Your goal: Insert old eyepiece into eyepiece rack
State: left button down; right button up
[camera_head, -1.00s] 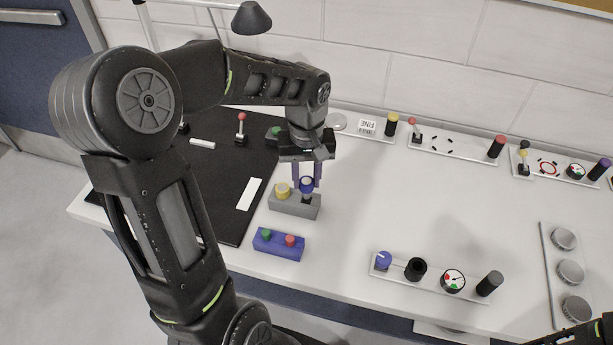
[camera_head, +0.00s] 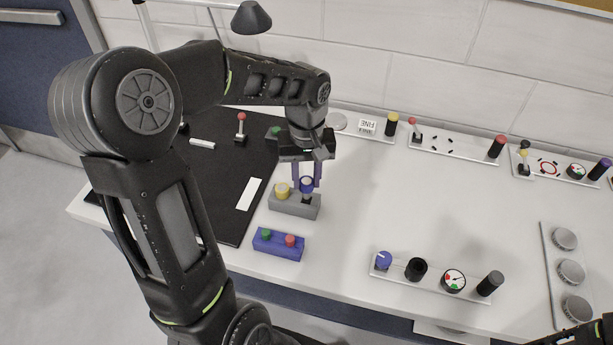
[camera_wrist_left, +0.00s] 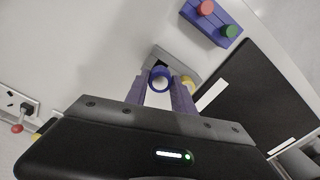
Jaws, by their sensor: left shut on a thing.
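The old eyepiece, a short cylinder with a blue ring (camera_head: 306,184) and a pale top, is upright between the purple fingers of my left gripper (camera_head: 307,176). It shows between the fingertips in the left wrist view (camera_wrist_left: 160,77). The gripper points down and is shut on it. The eyepiece rack looks to be the grey block (camera_head: 288,208), with a yellow-topped piece (camera_head: 282,189) in its left part. The eyepiece is over the rack's right part, its dark lower end at the top face. I cannot tell how deep it sits.
A purple block (camera_head: 278,246) with a green and a red knob is just in front of the grey rack. A black mat (camera_head: 215,180) lies to the left. A panel with knobs and a gauge (camera_head: 430,283) is at front right. White table between is clear.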

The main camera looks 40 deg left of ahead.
aim_at(307, 180)
pick_arm(q)
jog(key=shift+f+b, duration=1.8)
jog(key=shift+f, duration=0.45)
jog(key=c, duration=1)
grip_release()
jog(key=shift+r, duration=0.3)
notch_tip(307, 180, up, 7)
jog(key=shift+r, duration=0.15)
